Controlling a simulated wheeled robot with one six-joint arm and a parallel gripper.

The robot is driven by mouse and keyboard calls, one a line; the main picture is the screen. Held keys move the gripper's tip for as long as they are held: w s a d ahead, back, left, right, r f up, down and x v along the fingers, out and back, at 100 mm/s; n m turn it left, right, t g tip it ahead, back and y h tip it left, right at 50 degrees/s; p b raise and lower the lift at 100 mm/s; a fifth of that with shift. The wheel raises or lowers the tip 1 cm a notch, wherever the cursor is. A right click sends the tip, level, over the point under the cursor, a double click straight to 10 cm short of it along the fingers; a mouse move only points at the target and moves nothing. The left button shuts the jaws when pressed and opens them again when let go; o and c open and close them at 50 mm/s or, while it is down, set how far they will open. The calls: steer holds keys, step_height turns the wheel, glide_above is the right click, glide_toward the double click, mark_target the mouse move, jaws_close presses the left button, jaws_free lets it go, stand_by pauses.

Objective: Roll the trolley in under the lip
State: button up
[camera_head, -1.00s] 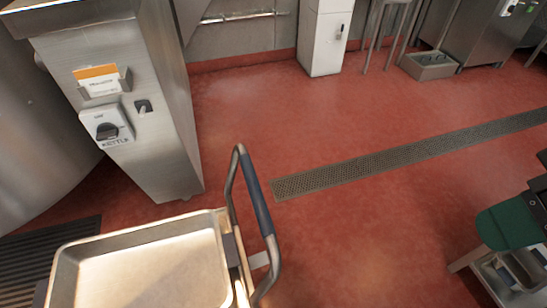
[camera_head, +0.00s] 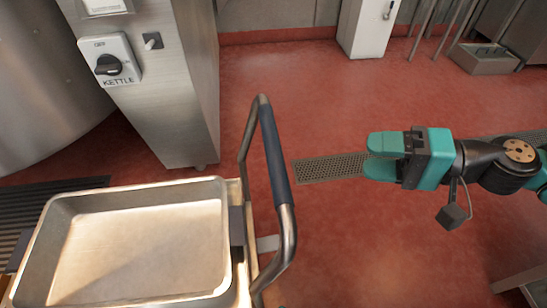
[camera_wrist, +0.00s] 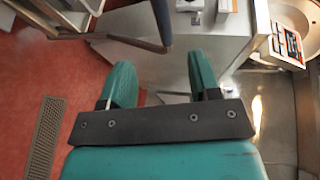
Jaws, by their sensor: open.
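The trolley shows at lower left in the head view, with a blue-gripped metal push handle (camera_head: 275,155) standing at its right end. A shallow metal pan (camera_head: 130,250) lies on it, empty as far as I see. My teal gripper (camera_head: 370,156) is to the right of the handle, apart from it, with its fingers open and pointing left. In the wrist view the open fingers (camera_wrist: 160,78) have the handle (camera_wrist: 161,18) ahead of them, with nothing between them. The large steel kettle body (camera_head: 40,85) stands at far left. Its lip is not clearly visible.
A steel pedestal (camera_head: 180,90) with a switch marked KETTLE (camera_head: 110,62) stands behind the trolley. A dark floor grate (camera_head: 40,210) lies left, and a drain strip (camera_head: 325,168) crosses the red floor. A white cabinet (camera_head: 367,25) stands at the back. Floor between is clear.

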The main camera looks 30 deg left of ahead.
mark_target(272, 150)
steer(key=b+x, duration=0.3)
steer(key=x, duration=1.4)
steer(key=shift+s+a, duration=0.15)
steer(key=shift+c, duration=0.2)
jaws_close()
